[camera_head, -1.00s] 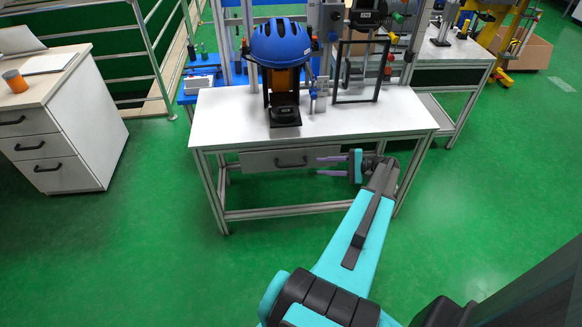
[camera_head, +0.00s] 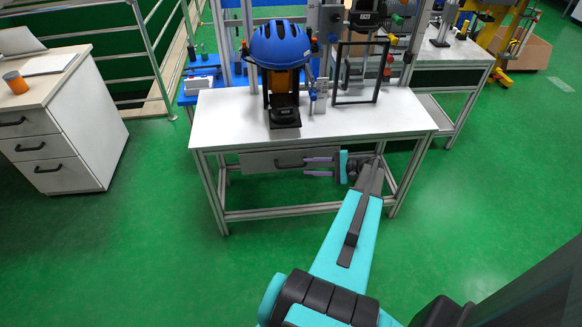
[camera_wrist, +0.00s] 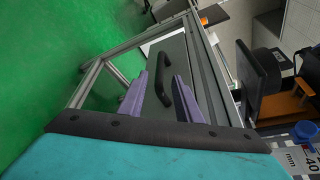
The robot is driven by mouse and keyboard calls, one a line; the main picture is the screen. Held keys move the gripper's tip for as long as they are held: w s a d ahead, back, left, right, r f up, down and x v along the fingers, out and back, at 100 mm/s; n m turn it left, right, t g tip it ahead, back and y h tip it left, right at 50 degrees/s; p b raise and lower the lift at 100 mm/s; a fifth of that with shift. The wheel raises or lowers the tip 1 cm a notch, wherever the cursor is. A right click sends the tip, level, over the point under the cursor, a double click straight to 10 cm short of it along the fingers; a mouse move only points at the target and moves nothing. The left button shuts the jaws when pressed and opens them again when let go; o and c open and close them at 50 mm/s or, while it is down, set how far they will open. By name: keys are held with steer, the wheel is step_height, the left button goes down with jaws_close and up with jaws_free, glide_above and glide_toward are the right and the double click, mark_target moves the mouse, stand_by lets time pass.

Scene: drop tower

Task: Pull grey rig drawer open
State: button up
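The grey rig drawer (camera_head: 262,162) sits under the white table top and looks closed. Its black bar handle (camera_head: 290,164) is at the middle of its front. Whether the fingertips overlap the handle in depth is unclear.
The white table (camera_head: 350,121) carries a blue helmet (camera_head: 281,44) on a black stand and a black frame (camera_head: 358,72). Its metal legs (camera_head: 209,190) and low crossbar flank the drawer. A white cabinet (camera_head: 60,150) stands at the left. Green floor in front is clear.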

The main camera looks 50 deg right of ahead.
mark_target(298, 167)
steer(key=p+x, duration=0.1)
steer(key=x, duration=0.7)
steer(key=shift+w, duration=0.1)
